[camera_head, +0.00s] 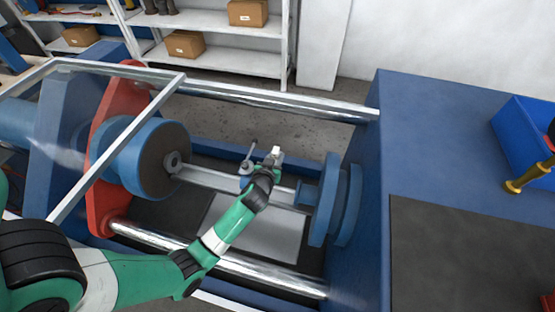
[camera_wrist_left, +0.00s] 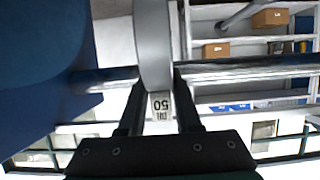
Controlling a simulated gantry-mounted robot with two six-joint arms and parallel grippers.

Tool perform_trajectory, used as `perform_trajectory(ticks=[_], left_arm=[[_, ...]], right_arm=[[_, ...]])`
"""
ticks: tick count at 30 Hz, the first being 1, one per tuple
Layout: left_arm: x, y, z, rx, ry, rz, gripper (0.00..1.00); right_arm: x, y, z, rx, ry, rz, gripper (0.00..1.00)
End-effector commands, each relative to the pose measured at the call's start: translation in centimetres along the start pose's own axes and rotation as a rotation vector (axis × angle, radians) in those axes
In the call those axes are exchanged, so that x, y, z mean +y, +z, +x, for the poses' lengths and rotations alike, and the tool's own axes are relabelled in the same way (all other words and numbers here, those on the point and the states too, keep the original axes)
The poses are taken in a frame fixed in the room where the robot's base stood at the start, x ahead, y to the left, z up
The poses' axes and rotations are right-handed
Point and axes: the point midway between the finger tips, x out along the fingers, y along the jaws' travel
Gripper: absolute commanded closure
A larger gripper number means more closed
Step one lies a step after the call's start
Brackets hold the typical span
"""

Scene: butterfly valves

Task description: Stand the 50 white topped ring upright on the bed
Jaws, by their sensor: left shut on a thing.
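My left gripper (camera_head: 273,160) is shut on the white-topped ring, above the middle of the blue bench's bed. In the left wrist view the ring (camera_wrist_left: 152,45) is a grey band seen nearly edge-on, its pale label (camera_wrist_left: 161,106) reading 50 between the fingers (camera_wrist_left: 158,118). In the head view only a small white top (camera_head: 277,151) shows at the fingertips; my gripper hides the rest. The bed (camera_head: 257,235) is a light grey surface in the bench. Whether the ring touches it cannot be seen. My right gripper is out of view.
A blue round flange (camera_head: 152,159) on a red plate (camera_head: 104,125) stands left and another blue flange (camera_head: 333,200) right. A small blue part with a lever (camera_head: 247,170) is left of my gripper. Polished bars (camera_head: 270,98) run along both sides. A blue bin (camera_head: 525,130) sits far right.

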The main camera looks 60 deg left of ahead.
Motion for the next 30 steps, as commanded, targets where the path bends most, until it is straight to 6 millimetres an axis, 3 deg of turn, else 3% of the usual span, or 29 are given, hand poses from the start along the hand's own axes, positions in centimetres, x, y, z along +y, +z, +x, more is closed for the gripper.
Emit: perform_trajectory(ticks=[8, 30], left_arm=[[0.1, 0.9, 0.4, 0.002, 0.003, 0.001, 1.00], [0.1, 10.0, 4.1, 0.003, 0.005, 0.002, 1.00]], right_arm=[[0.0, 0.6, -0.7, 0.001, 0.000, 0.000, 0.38], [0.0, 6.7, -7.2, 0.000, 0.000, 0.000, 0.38]])
